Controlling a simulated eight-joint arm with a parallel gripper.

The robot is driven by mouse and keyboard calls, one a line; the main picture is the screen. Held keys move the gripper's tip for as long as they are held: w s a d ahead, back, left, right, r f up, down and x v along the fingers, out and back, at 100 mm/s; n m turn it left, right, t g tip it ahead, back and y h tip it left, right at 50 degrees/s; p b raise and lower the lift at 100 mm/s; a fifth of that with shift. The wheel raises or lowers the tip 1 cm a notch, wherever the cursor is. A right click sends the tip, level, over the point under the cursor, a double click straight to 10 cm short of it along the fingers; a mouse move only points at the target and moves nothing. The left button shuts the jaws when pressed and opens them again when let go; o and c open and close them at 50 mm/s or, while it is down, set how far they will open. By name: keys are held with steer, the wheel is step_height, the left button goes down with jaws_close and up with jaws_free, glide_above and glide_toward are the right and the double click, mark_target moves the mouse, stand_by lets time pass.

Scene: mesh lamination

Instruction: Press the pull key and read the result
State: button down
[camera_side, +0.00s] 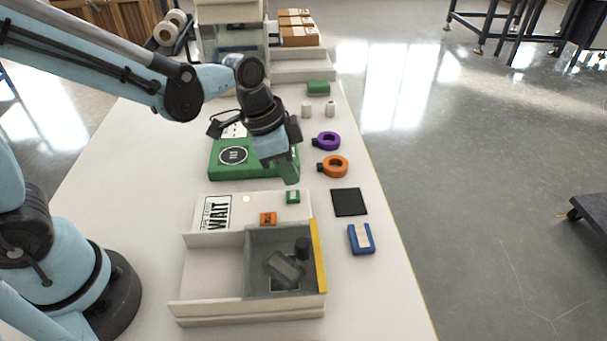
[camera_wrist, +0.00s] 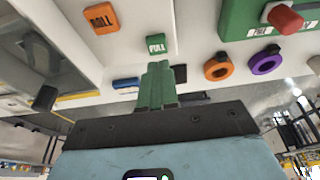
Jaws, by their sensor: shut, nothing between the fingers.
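The green PULL key (camera_side: 293,197) sits on the white panel of the bench station; in the wrist view its label reads PULL (camera_wrist: 156,43). The orange ROLL key (camera_side: 268,218) is beside it, and it also shows in the wrist view (camera_wrist: 101,20). A sign on the panel reads WAIT (camera_side: 217,213), with smaller text I cannot read. My gripper (camera_side: 290,180) has green fingers, shut and empty. It appears above and just behind the PULL key in the side view. In the wrist view the fingertips (camera_wrist: 158,66) point at the key, with a visible gap.
A walled tray (camera_side: 205,272) with a grey compartment holding dark parts lies in front of the panel. A green device (camera_side: 222,172) stands behind. Purple (camera_side: 327,141) and orange (camera_side: 333,167) rings, a black square (camera_side: 349,202) and a blue block (camera_side: 361,239) lie to the right.

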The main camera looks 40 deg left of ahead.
steer(key=v, duration=0.9)
steer(key=shift+r, duration=0.4)
steer(key=s+a+f+n+t+y, duration=0.2)
steer(key=s+a+f+n+t, duration=0.1)
steer(key=a+n, duration=0.5)
steer(key=shift+s+a+n+t, duration=0.45)
steer(key=shift+s+t, duration=0.45)
steer(key=shift+s, duration=0.25)
stand_by(0.9)
